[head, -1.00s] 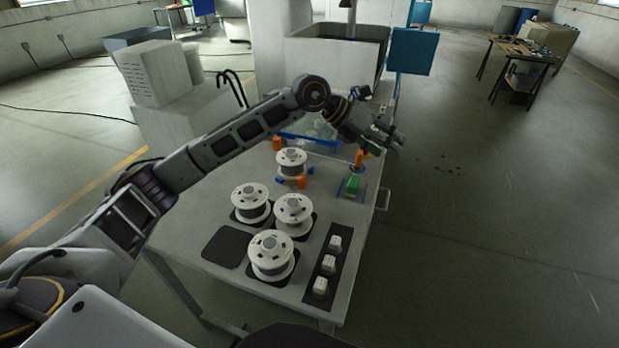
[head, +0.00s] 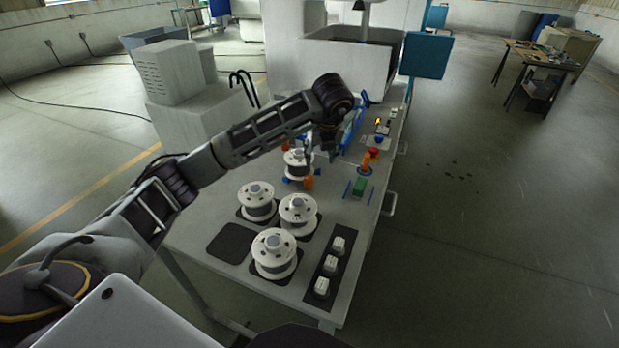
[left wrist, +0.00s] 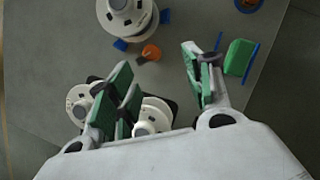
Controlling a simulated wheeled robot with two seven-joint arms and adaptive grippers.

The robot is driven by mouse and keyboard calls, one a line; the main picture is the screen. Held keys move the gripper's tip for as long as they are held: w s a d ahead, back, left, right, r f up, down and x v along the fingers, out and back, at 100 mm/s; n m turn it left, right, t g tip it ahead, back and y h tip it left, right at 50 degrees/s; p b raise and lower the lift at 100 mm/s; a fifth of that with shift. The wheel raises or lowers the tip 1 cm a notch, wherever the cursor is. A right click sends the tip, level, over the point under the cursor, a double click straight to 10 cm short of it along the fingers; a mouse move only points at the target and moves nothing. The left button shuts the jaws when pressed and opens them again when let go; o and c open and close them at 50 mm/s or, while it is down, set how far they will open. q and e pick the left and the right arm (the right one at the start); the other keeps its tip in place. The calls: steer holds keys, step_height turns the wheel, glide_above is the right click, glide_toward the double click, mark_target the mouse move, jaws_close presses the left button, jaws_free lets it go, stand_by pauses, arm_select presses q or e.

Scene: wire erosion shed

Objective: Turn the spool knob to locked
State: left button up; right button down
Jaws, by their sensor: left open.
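A white spool (head: 298,162) sits upright farther back on the bench, with blue pieces and an orange knob (head: 308,183) at its base. In the left wrist view this spool (left wrist: 128,14) is at the top, and the orange knob (left wrist: 151,52) stands just below it. I cannot read the knob's setting. My left gripper (head: 322,152) points down beside and above the spool. In the left wrist view the gripper (left wrist: 163,85) has its green-padded fingers wide apart and empty, with the knob beyond the gap. My right gripper is not in view.
Several spools (head: 274,252) stand on dark pads nearer the front, beside an empty pad (head: 229,243). White blocks (head: 331,263) lie on a dark strip. A green block (head: 360,187) and an orange handle (head: 366,160) stand to the right, near the bench edge.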

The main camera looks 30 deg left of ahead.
mark_target(309, 178)
arm_select(q)
steer(key=n, duration=0.1)
steer(key=s+n, duration=0.1)
steer(key=shift+a+n+g, duration=0.3)
steer(key=shift+a+n, duration=0.05)
steer(key=shift+n, duration=0.05)
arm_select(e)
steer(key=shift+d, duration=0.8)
arm_select(q)
steer(key=shift+y, duration=0.3)
steer(key=p+x, duration=0.2)
steer(key=x, duration=1.1)
steer(key=shift+a+f, duration=0.1)
steer(key=shift+f, duration=0.3)
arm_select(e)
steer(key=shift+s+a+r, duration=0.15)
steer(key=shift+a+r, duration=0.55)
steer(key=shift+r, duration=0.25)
